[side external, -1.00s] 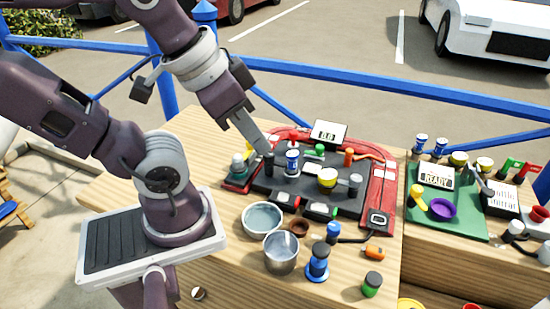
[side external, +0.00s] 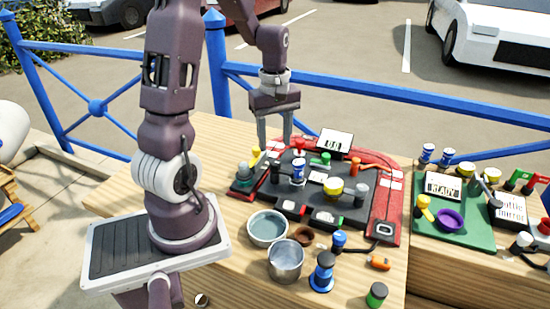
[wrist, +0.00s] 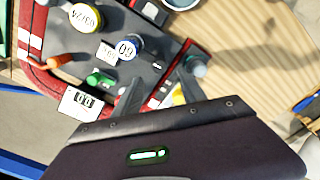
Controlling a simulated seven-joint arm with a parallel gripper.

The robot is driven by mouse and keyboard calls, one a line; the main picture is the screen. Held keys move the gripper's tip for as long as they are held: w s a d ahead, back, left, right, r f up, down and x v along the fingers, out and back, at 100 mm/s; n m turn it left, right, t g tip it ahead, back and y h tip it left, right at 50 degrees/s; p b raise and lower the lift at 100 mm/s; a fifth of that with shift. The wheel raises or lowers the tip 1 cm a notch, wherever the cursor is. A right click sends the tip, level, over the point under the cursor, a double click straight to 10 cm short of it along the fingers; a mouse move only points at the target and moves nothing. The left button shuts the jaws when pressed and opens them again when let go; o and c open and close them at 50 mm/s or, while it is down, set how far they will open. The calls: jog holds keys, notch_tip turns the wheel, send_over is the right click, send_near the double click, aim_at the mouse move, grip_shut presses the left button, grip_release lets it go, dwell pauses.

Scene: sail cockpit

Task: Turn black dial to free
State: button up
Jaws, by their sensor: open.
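A dark, upright knob (side external: 275,172), which looks like the black dial, stands at the left of the dark control panel (side external: 284,196), beside a blue-and-white knob (side external: 298,172). Its pointer and markings are too small to read. My gripper (side external: 275,144) is open and empty, pointing down above the panel's back left edge, behind the dark knob. In the wrist view, my gripper's fingers (wrist: 158,92) are spread over the panel edge. A small yellow piece (wrist: 178,97) shows near the right finger. I cannot clearly pick out the black dial there.
A display (side external: 334,143) reading 00 stands behind the panel. A green lever (side external: 320,158), orange lever (side external: 355,164), yellow dial (side external: 333,187) and teal-topped knob (side external: 244,170) crowd around. Bowls (side external: 267,228) stand in front. Bare wood lies to the left.

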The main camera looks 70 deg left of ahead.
aim_at(275, 162)
notch_tip(275, 162, down, 6)
jog(key=shift+d+f, duration=0.1)
grip_shut()
